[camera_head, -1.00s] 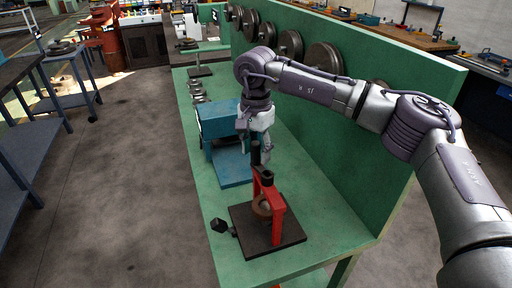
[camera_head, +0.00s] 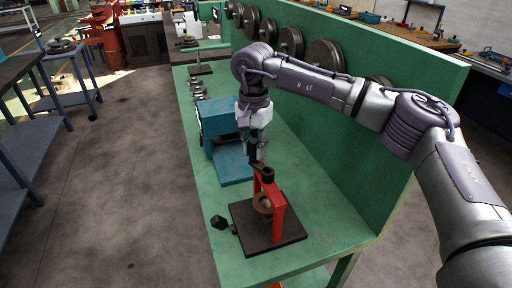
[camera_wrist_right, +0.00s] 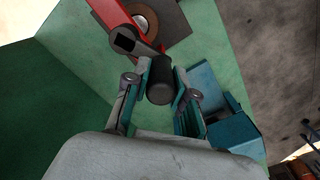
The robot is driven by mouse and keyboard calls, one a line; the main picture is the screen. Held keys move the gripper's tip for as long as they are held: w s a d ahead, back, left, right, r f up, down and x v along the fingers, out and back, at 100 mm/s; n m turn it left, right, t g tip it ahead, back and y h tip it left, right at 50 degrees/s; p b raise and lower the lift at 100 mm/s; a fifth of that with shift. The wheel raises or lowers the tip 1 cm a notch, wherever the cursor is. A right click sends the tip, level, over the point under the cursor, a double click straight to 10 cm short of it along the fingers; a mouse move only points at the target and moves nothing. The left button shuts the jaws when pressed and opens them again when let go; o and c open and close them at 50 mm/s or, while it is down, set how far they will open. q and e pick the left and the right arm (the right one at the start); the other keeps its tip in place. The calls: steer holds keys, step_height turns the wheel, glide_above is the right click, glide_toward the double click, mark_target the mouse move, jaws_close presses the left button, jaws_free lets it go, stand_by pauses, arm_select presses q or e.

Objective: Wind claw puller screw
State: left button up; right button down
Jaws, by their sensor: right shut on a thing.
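The claw puller is a red frame (camera_head: 278,208) standing upright on a dark square base plate (camera_head: 285,237) on the green bench. A brown ring-shaped part (camera_head: 262,207) sits inside the frame. A black crank (camera_head: 265,174) tops the puller's screw; the screw itself is mostly hidden. My right gripper (camera_head: 257,150) is above the frame, shut on the crank's upright black handle. In the right wrist view the handle (camera_wrist_right: 160,86) stands between the two fingers, with the crank arm (camera_wrist_right: 127,41) reaching back over the red frame (camera_wrist_right: 118,18). My left gripper is not in view.
A blue box-shaped machine (camera_head: 222,118) stands on the bench just behind the puller. A small black hex-headed piece (camera_head: 219,223) lies beside the base plate. A green panel (camera_head: 350,120) with dark discs runs along the right. The bench (camera_head: 340,225) is bare right of the plate.

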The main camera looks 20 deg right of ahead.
steer(key=shift+s+a+n+b, duration=0.5)
steer(key=shift+s+n+b, duration=0.3)
steer(key=shift+n, duration=1.55)
steer(key=shift+s+a+n+b, duration=0.55)
steer(key=shift+s+n+b, duration=0.25)
steer(key=shift+n, duration=1.5)
steer(key=shift+s+a+n+b, duration=0.5)
steer(key=shift+s+n+b, duration=0.3)
steer(key=shift+n, duration=1.55)
steer(key=c, duration=1)
jaws_free()
steer(key=shift+s, duration=0.1)
steer(key=shift+o, duration=0.2)
steer(key=shift+r, duration=0.15)
step_height(320, 180, up, 12)
